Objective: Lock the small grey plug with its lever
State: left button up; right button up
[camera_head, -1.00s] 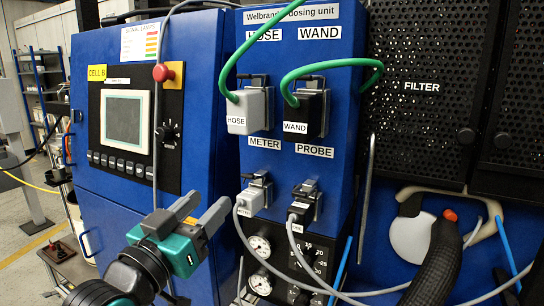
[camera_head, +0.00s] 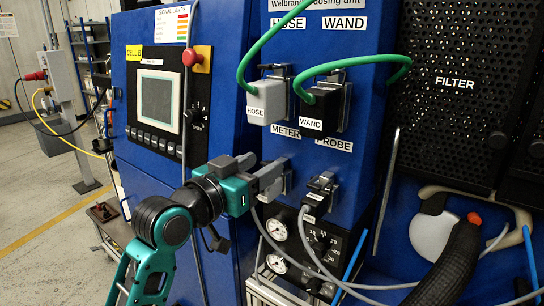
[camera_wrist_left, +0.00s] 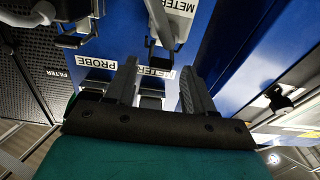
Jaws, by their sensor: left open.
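The small grey METER plug (camera_wrist_left: 165,22) shows at the top of the left wrist view, in its socket. In the head view my left gripper covers most of it, and part of its metal socket frame (camera_head: 287,178) shows just right of the fingers. Dark lever parts (camera_wrist_left: 152,92) show between the fingers in the wrist view; whether the lever is latched cannot be told. My left gripper (camera_head: 264,168) is open at the METER socket, its two grey fingers apart and also seen in the wrist view (camera_wrist_left: 160,80). Contact with the lever cannot be made out. My right gripper is not in view.
The grey HOSE plug (camera_head: 266,102) and black WAND plug (camera_head: 318,108) with green hoses are above. Gauges (camera_head: 277,230) and a loose grey cable (camera_head: 325,270) are below.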

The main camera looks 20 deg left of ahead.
aim_at(265, 163)
pick_arm(q)
jog(key=shift+x, duration=2.25)
